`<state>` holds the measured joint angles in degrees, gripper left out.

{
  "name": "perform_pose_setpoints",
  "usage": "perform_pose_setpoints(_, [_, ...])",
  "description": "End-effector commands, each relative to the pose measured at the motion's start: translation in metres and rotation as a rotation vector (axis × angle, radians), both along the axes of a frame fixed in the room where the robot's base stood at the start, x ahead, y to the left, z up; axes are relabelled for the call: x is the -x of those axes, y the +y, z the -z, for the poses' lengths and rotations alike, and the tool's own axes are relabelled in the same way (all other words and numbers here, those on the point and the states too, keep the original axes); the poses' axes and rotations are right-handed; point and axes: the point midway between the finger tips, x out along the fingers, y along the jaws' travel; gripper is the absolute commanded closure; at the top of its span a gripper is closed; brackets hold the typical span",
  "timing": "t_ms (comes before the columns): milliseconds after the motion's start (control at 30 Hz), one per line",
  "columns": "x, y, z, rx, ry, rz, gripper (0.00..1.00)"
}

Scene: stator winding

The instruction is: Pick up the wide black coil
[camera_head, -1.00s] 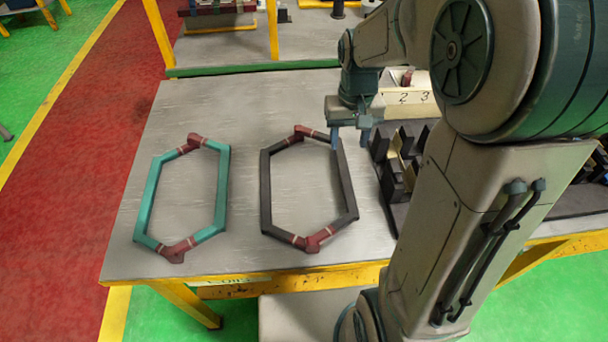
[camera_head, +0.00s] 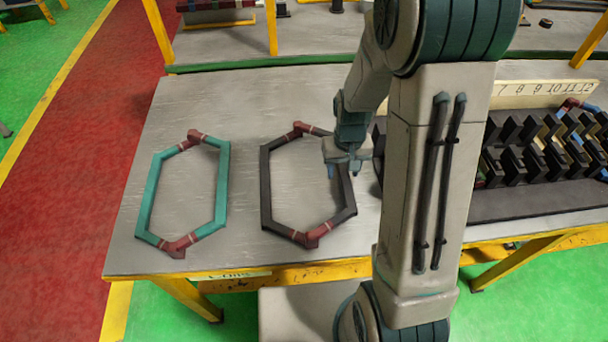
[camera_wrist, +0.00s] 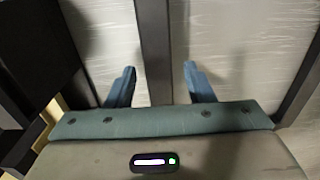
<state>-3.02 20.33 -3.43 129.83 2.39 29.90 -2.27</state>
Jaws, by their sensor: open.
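The wide black coil (camera_head: 266,190) lies flat on the grey table, a six-sided ring with dark red bands at its top and bottom corners. My gripper (camera_head: 340,172) is open above the coil's right side bar. In the wrist view the two blue fingertips of my gripper (camera_wrist: 158,82) stand apart, one on each side of a dark bar of the black coil (camera_wrist: 155,45). Nothing is held between them. How high the fingertips are above the table is hard to tell.
A teal coil (camera_head: 148,195) of similar shape lies to the left on the table (camera_head: 240,105). A dark slotted rack (camera_head: 520,205) with a numbered strip (camera_head: 550,90) stands to the right. Bare table lies between the two coils.

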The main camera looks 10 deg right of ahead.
Motion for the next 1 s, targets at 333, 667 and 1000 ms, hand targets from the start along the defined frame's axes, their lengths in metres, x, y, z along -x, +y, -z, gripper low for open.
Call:
perform_pose_setpoints(333, [0.000, 0.000, 0.004, 0.000, 0.000, 0.000, 0.60])
perform_pose_setpoints(667, [0.000, 0.000, 0.004, 0.000, -0.001, 0.000, 1.00])
perform_pose_setpoints(1000, [-0.001, 0.000, -0.013, 0.000, -0.006, 0.000, 1.00])
